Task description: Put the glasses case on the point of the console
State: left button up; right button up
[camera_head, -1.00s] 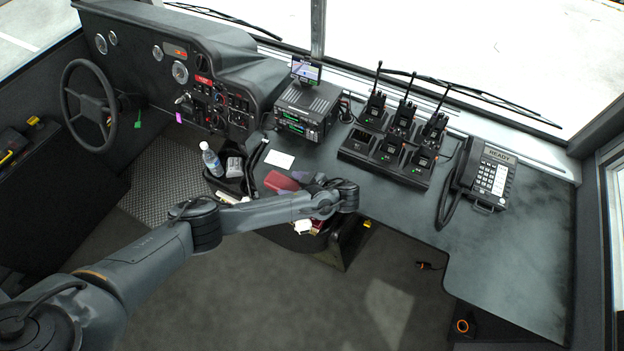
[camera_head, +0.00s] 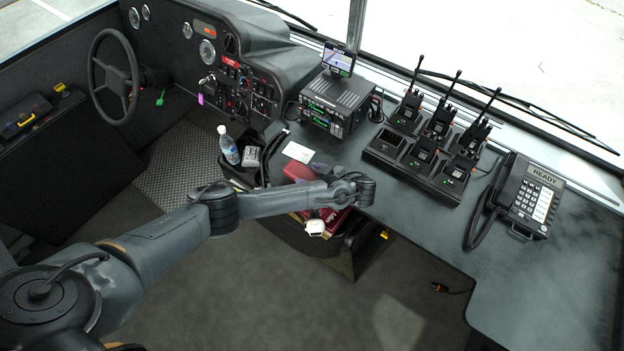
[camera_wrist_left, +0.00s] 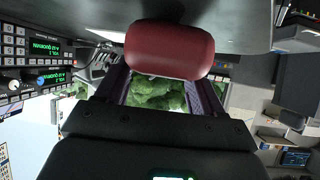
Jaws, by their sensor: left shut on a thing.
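The dark red glasses case (camera_head: 298,172) shows just above my left forearm in the head view, near the left part of the console (camera_head: 405,205). In the left wrist view the case (camera_wrist_left: 168,50) lies crosswise between the two fingers of my left gripper (camera_wrist_left: 165,72), which is shut on it. The dark console surface shows close behind the case there; I cannot tell whether they touch. In the head view most of my left gripper is hidden by the arm. My right gripper is out of view.
A white card (camera_head: 298,152) lies behind the case. A bin with a water bottle (camera_head: 229,147) stands left. A radio unit (camera_head: 335,103), a radio charger (camera_head: 420,165) and a phone (camera_head: 528,197) stand on the console. Its front right part is clear.

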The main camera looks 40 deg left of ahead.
pick_arm(q)
jog(key=shift+f, duration=0.35)
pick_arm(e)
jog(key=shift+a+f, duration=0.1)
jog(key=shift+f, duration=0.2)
pick_arm(q)
jog(key=o, duration=1)
jog(key=shift+o, duration=0.2)
